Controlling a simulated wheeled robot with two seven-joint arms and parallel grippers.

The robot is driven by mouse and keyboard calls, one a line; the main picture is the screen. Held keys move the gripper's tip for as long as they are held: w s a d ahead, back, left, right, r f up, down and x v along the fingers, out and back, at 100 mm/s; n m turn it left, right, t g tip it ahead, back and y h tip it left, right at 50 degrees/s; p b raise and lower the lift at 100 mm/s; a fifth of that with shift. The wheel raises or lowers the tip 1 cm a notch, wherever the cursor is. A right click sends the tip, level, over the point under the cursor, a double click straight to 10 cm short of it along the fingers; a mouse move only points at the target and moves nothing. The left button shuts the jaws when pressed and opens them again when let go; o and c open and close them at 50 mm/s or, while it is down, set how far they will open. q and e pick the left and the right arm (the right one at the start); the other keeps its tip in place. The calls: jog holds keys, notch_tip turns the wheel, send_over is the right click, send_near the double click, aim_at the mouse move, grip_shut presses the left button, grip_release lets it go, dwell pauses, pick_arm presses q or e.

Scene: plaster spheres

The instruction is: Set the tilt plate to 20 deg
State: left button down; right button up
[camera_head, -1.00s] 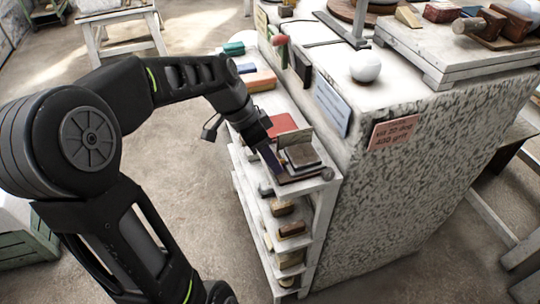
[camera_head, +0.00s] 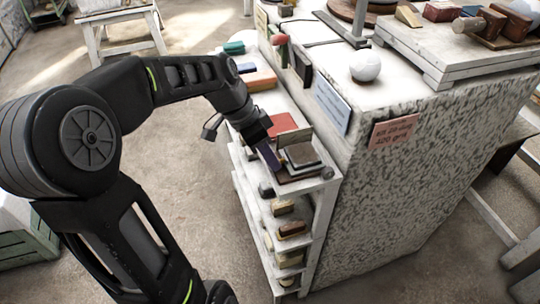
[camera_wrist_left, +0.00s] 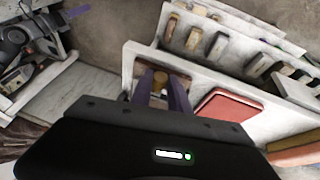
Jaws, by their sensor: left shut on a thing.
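The tilt plate (camera_head: 303,155), a small brown-grey plate on a dark wooden base, stands on the near end of the white shelf top. Its plate looks tilted, but I cannot read the angle. My left gripper (camera_head: 270,153) reaches it from the left, with purple fingers at its side. Much of the plate is hidden there behind the gripper body. My right gripper is out of view.
A pink note (camera_head: 393,131) on the plinth's side appears to read 20 deg and 400 grit. A red block (camera_head: 282,122) lies just behind the plate. A white sphere (camera_head: 365,66) sits on the plinth. Lower shelves hold several blocks.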

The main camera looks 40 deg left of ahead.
aim_at(283, 161)
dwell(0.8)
pick_arm(q)
jog(key=r+p, duration=0.1)
jog(key=p, duration=0.1)
jog(key=r+g+p, duration=0.1)
jog(key=w+r+y+p, duration=0.1)
jog(key=p, duration=0.1)
jog(key=shift+d+r+g+p, duration=0.1)
jog(key=shift+d+g+p, duration=0.2)
jog(key=shift+d+g, duration=0.1)
jog(key=shift+w+r+y+p, duration=0.2)
jog(key=shift+r+y+p, duration=0.1)
jog(key=shift+p, duration=0.05)
jog(key=shift+w+d+r, duration=0.1)
jog(key=shift+r, duration=0.05)
jog(key=c, duration=1.3)
grip_release()
jog(key=shift+o, duration=0.2)
